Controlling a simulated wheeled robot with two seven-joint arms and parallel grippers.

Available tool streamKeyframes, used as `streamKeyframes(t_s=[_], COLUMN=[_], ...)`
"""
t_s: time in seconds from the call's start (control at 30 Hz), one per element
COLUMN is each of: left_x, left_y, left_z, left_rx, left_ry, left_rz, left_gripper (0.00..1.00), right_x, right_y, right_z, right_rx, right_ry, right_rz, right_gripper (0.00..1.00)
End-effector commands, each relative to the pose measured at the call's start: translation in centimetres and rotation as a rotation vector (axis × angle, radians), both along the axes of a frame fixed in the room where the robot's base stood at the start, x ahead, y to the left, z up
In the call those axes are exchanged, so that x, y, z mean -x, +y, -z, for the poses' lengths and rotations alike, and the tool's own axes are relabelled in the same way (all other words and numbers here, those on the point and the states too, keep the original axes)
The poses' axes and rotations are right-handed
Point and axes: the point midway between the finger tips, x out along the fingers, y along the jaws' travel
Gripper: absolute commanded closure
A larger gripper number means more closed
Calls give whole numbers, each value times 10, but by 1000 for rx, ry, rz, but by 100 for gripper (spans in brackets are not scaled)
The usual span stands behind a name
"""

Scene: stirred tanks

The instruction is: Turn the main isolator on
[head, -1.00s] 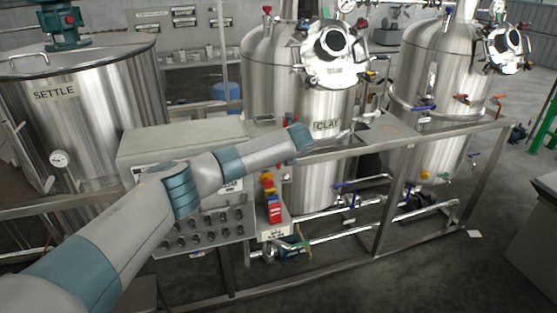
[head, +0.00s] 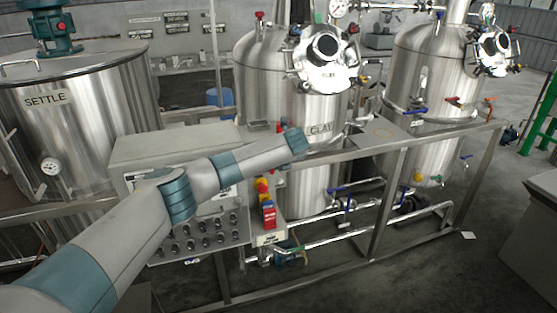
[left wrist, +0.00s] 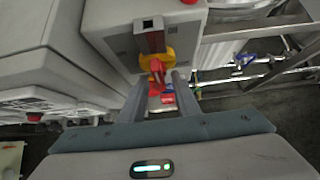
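The main isolator appears to be the red handle on a yellow round plate (left wrist: 157,62), on the face of a grey box in the left wrist view. In the head view a yellow and red switch (head: 262,187) shows just below my left forearm, beside the control panel. My left gripper (left wrist: 157,88) is open, with its two fingers apart. The red handle shows in the gap between the fingertips; I cannot tell whether they touch it. In the head view the fingers cannot be made out. My right gripper is in neither view.
A grey control panel (head: 205,233) with rows of knobs stands left of the switch. A red block (head: 268,214) sits just below it. The settle tank (head: 100,110), the clay tank (head: 318,105) and a metal frame rail (head: 440,137) surround the spot.

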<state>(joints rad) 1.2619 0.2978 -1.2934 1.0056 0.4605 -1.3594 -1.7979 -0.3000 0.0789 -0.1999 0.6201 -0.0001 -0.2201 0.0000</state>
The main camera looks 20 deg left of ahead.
Motion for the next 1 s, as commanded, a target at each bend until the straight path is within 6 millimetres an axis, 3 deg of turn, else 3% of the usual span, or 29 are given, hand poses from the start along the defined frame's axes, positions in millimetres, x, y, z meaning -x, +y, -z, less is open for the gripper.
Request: streamKeyframes(t_s=[0.37, 1.0], left_x=[17, 87], left_y=[-13, -62], left_z=[-20, -104], left_rx=[1, 1], left_ry=[-3, 0], left_rz=[3, 2], left_gripper=[71, 71], right_x=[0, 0], right_y=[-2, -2], right_z=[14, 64], right_rx=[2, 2], right_ry=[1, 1], right_rz=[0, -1], right_gripper=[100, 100])
